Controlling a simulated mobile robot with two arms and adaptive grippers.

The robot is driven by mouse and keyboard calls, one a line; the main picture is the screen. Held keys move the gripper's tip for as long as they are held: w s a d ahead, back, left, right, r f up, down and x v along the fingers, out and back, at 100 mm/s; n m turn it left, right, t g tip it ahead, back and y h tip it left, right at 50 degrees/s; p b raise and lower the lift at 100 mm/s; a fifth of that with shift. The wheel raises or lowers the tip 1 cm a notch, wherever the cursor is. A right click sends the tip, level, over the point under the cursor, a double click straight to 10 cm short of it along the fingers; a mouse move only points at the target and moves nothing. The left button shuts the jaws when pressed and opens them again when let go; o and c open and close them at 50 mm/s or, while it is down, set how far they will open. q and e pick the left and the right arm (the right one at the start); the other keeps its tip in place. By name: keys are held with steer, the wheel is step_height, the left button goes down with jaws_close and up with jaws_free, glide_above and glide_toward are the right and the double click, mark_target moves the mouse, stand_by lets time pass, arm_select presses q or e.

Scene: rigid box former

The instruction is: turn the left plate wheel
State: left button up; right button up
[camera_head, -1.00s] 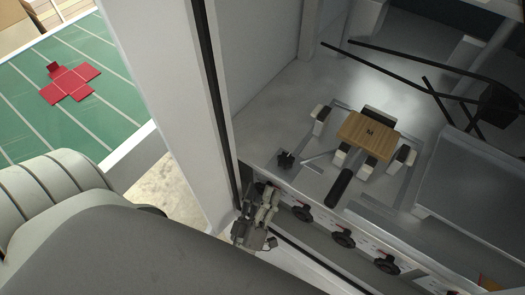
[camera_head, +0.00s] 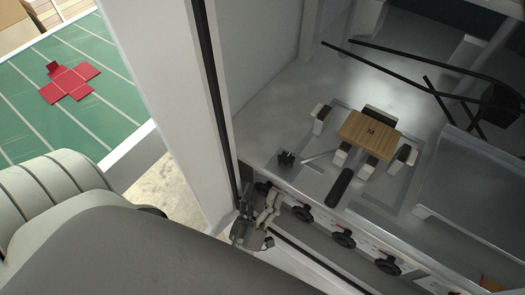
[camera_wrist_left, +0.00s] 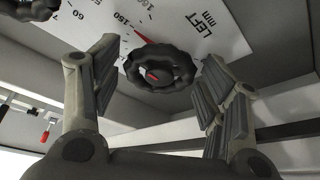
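The left plate wheel (camera_wrist_left: 160,72) is a dark, lobed handwheel on a white dial panel marked "LEFT mm", with a red pointer near 150. It shows at the upper middle of the left wrist view. My left gripper (camera_wrist_left: 163,62) is open, with its fingers on either side of the wheel; I cannot tell whether they touch it. In the head view my left gripper (camera_head: 266,208) is at the machine's front panel, beside the leftmost visible wheel (camera_head: 262,188), which it partly covers. My right gripper is not in view.
More dark wheels (camera_head: 344,238) line the front panel to the right. Above it, a wooden block (camera_head: 370,135) sits among the former's plates. A black handle (camera_head: 340,187) points toward the panel. A white post (camera_head: 168,100) stands left. A red box blank (camera_head: 69,84) lies on a green surface.

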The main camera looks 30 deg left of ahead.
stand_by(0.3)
arm_select(q)
steer(key=v, duration=1.2)
steer(key=shift+s, duration=0.1)
